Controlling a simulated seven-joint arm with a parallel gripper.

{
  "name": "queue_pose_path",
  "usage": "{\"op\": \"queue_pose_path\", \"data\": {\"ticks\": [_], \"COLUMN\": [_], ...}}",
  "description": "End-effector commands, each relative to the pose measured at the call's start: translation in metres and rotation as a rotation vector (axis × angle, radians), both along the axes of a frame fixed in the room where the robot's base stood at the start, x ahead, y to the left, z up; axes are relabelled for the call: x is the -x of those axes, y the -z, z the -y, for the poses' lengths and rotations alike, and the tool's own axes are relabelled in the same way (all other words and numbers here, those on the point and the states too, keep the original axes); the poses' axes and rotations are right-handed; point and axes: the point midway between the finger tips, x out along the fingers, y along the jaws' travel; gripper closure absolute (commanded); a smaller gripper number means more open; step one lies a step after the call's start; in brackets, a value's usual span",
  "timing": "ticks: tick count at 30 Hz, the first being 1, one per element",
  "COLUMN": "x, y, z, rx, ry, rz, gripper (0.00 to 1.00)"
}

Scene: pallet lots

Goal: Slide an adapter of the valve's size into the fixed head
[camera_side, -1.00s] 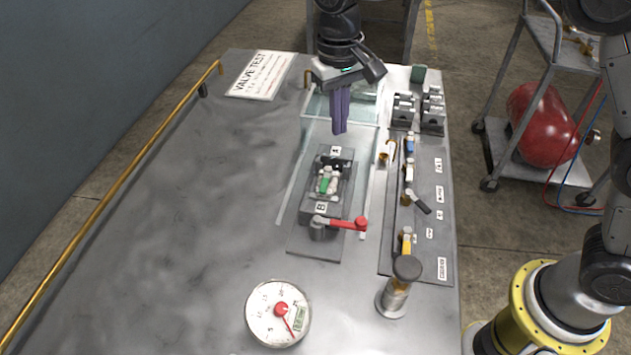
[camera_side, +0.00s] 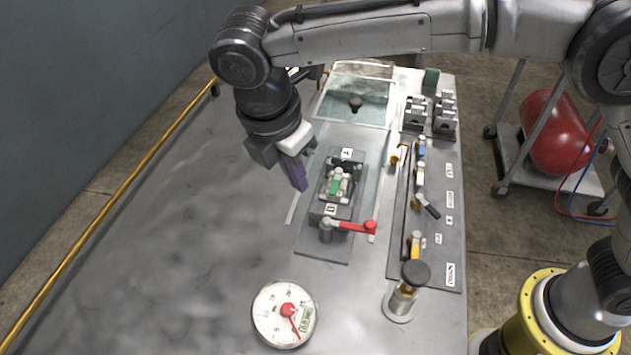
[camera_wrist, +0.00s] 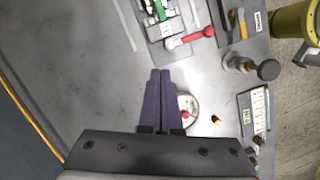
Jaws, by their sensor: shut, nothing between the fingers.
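My gripper (camera_side: 300,188) has purple fingers that are shut and empty, above the bench just left of the dark test fixture. In the wrist view the fingertips (camera_wrist: 160,72) are together and point toward the fixture. The valve (camera_side: 338,186), with green and white parts, sits in the fixture (camera_side: 338,247) between lettered plates. A red lever (camera_side: 350,226) is at the fixture's near end; I cannot tell for sure which part is the fixed head. A small brass piece (camera_wrist: 217,121), possibly an adapter, lies right of the gauge in the wrist view.
A round gauge (camera_side: 284,313) lies near the front. A black-topped post (camera_side: 415,274) stands at right. A labelled board (camera_side: 437,262) holds several handled valves. Grey blocks (camera_side: 415,115) and a clear-lidded box (camera_side: 355,88) are behind. The bench's left side is clear.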

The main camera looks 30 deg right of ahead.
Motion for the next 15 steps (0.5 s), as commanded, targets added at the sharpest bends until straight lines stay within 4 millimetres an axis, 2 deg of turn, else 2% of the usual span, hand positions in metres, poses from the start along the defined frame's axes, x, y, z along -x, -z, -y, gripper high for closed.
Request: {"op": "queue_pose_path", "data": {"ticks": [5, 15], "x": [-0.002, -0.007], "y": [0.024, 0.089], "z": [0.007, 0.023], "rx": [0.002, 0.002], "ry": [0.003, 0.006], "rz": [-0.004, -0.003], "gripper": [1.0, 1.0]}}
